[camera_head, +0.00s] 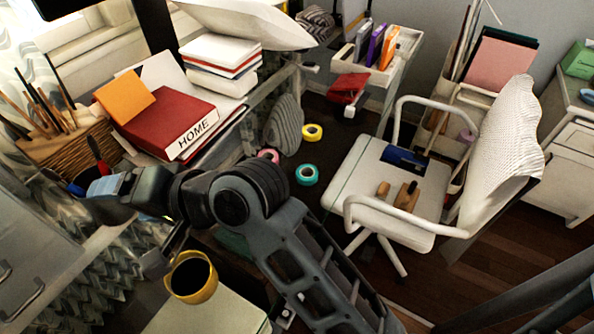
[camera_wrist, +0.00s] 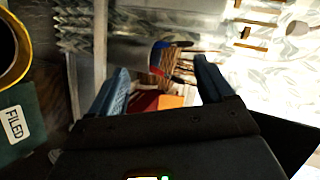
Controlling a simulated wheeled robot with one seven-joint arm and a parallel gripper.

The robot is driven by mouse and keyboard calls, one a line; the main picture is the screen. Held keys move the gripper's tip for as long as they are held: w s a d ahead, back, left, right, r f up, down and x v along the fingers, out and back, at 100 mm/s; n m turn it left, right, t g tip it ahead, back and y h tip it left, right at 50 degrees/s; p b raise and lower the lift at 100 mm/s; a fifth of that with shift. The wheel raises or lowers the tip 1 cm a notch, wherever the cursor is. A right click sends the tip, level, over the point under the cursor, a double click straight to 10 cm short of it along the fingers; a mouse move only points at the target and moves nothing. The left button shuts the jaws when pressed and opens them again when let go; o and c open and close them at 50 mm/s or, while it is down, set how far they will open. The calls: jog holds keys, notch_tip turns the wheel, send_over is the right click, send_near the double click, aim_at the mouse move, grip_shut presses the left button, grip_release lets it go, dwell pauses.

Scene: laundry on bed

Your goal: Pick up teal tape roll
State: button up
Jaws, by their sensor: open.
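The teal tape roll (camera_head: 306,182) lies flat on the dark floor in the head view, left of the white chair and beyond my arm. A yellow tape roll (camera_head: 313,138) lies farther back, and a pink one (camera_head: 268,152) lies to its left, partly hidden. My gripper (camera_head: 100,186) is at the left of the head view, well away from the teal roll. In the wrist view my gripper (camera_wrist: 161,82) has its two blue fingers spread wide, with nothing held between them. The teal roll is not seen in the wrist view.
A white chair (camera_head: 385,180) stands right of the tape rolls. A red HOME book (camera_head: 165,120) and a wicker basket (camera_head: 70,150) are near my gripper. A yellow mug (camera_head: 205,290) stands below my arm. Some dark floor around the teal roll is clear.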

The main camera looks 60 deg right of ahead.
jog(key=w+d+g, duration=0.2)
jog(key=d+g, duration=0.1)
jog(key=d, duration=0.3)
jog(key=m+g+h+p, duration=0.2)
jog(key=g+h, duration=0.3)
jog(key=g, duration=0.5)
send_near(307, 177)
jog(key=shift+s+f, duration=0.15)
jog(key=shift+f, duration=3.2)
jog(key=c, duration=1.1)
jog(key=shift+r, duration=0.1)
